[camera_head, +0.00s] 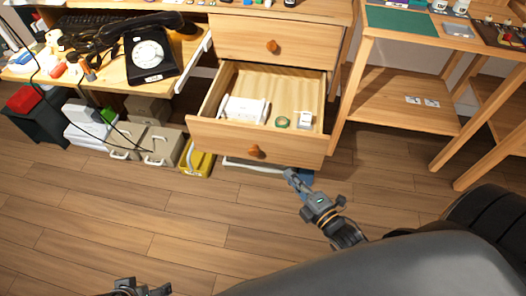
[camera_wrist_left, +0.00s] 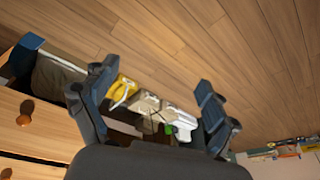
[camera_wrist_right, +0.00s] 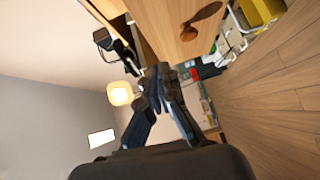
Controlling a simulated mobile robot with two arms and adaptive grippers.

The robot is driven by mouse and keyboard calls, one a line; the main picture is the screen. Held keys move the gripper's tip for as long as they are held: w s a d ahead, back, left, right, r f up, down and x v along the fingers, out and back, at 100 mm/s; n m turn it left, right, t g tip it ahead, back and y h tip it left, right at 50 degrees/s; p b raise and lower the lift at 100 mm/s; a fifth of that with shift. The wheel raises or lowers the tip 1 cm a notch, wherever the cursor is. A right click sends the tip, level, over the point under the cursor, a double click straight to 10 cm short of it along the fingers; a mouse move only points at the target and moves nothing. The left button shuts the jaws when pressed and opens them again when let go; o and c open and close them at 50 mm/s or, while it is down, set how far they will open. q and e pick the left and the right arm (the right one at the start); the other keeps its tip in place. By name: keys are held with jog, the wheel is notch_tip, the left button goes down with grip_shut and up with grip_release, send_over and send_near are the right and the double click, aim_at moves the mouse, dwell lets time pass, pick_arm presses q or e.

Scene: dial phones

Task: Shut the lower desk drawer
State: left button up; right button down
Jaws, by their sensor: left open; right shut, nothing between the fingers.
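The lower desk drawer (camera_head: 232,138) is pulled out, with a round wooden knob on its front (camera_head: 254,151). Inside lie a white item (camera_head: 244,108), a green tape roll (camera_head: 282,121) and a small pale box (camera_head: 305,119). The upper drawer (camera_head: 290,50) is closed. My right gripper (camera_head: 290,174) is shut and empty, a little to the right of and below the knob, apart from it. In the right wrist view the drawer knob (camera_wrist_right: 202,20) shows beyond the fingers (camera_wrist_right: 162,75). My left gripper (camera_head: 142,288) is open and empty at the bottom edge, far from the drawer.
A black dial phone (camera_head: 150,55) stands on the desk at the left. Boxes (camera_head: 160,145) and a yellow bin (camera_head: 196,161) stand under it. A wooden side table (camera_head: 400,98) stands right of the drawers. The floor (camera_head: 190,220) before the drawer is clear.

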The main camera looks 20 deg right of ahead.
jog(key=r, duration=0.1)
jog(key=b, duration=0.2)
send_near(264, 131)
jog(key=w+a, duration=0.2)
jog(key=a, duration=0.1)
jog(key=w, duration=0.1)
jog(key=w+d, duration=0.1)
jog(key=w, duration=0.1)
jog(key=shift+d+f+n+b, duration=0.25)
jog(key=shift+f+n+b, duration=0.15)
pick_arm(q)
jog(key=shift+s+a+r+t, duration=0.15)
jog(key=shift+r+t, duration=0.15)
jog(key=shift+r, duration=0.7)
pick_arm(e)
jog(key=shift+w+d, duration=0.3)
jog(key=shift+w, duration=0.05)
jog(key=shift+r, duration=0.1)
